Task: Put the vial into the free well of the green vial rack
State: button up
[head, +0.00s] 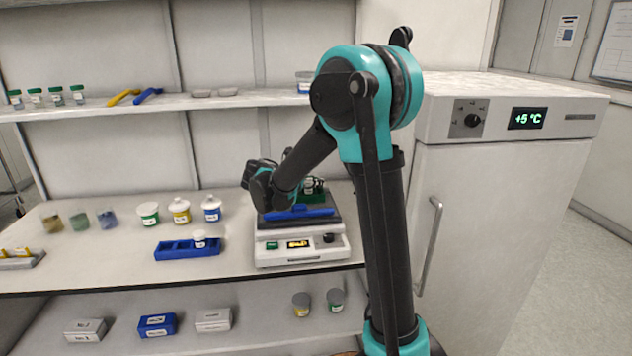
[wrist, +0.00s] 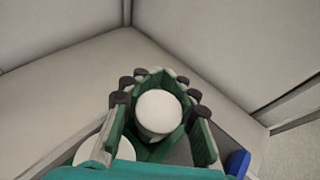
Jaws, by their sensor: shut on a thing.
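In the wrist view, a round white-topped vial (wrist: 160,112) sits between the fingers of my gripper (wrist: 160,100), which is shut on it. The fingers have green inner faces and dark knobs. In the head view, my gripper is mostly hidden behind its dark wrist, over the bench device. A green piece (head: 316,196), seemingly the vial rack, shows behind a blue bar on that device. Its wells are too small and covered to make out, and I cannot tell whether the vial touches it.
The bench device (head: 302,250) has a lit display and a knob. Several capped jars (head: 181,212) stand behind. The upper shelf (head: 190,103) is above, and a tall cabinet (head: 500,220) is at right.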

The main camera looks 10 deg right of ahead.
jog(key=shift+f, duration=0.25)
jog(key=o, duration=1.1)
jog(key=shift+r, duration=0.4)
jog(key=v, duration=1.2)
